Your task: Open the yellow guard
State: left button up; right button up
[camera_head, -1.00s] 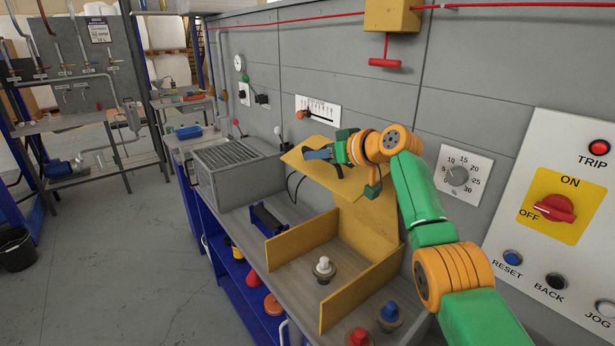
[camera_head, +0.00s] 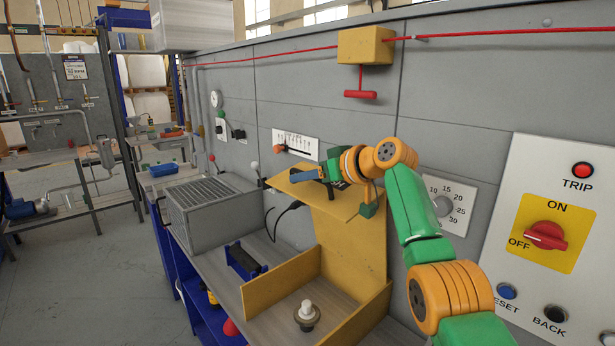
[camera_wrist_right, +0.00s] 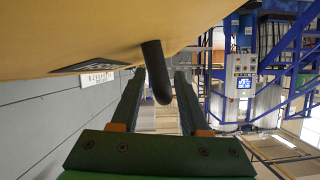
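The yellow guard has an upright panel (camera_head: 348,245) against the grey machine wall and a top flap (camera_head: 295,188) that stands out from it, raised above the bench. Low yellow walls stand below it around a white-topped knob (camera_head: 307,314). My right gripper (camera_head: 307,174) is at the flap in the head view. In the right wrist view the yellow flap (camera_wrist_right: 90,35) fills the top, and a black handle (camera_wrist_right: 157,72) hangs from it. The right gripper's two fingers (camera_wrist_right: 160,82) are apart, with the handle between them and visible gaps beside it. My left gripper is not in view.
A grey vented box (camera_head: 212,212) stands left of the guard. A yellow box with a red pull handle (camera_head: 361,94) hangs above on a red cord. A control panel with a red switch (camera_head: 546,235) is at the right. Open floor (camera_head: 85,265) lies at the left.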

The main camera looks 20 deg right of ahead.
jog(key=shift+s+d+r+b, duration=0.1)
jog(key=shift+s+d+b, duration=0.2)
jog(key=shift+s+b, duration=0.5)
jog(key=shift+s+d+b, duration=0.25)
jog(key=shift+s+b, duration=0.15)
jog(key=shift+b, duration=0.65)
jog(key=v, duration=0.2)
jog(key=b+v, duration=0.1)
jog(key=v, duration=0.1)
jog(key=shift+s+r, duration=0.1)
jog(key=shift+r, duration=0.25)
jog(key=shift+s+r, duration=0.1)
jog(key=shift+r, duration=0.05)
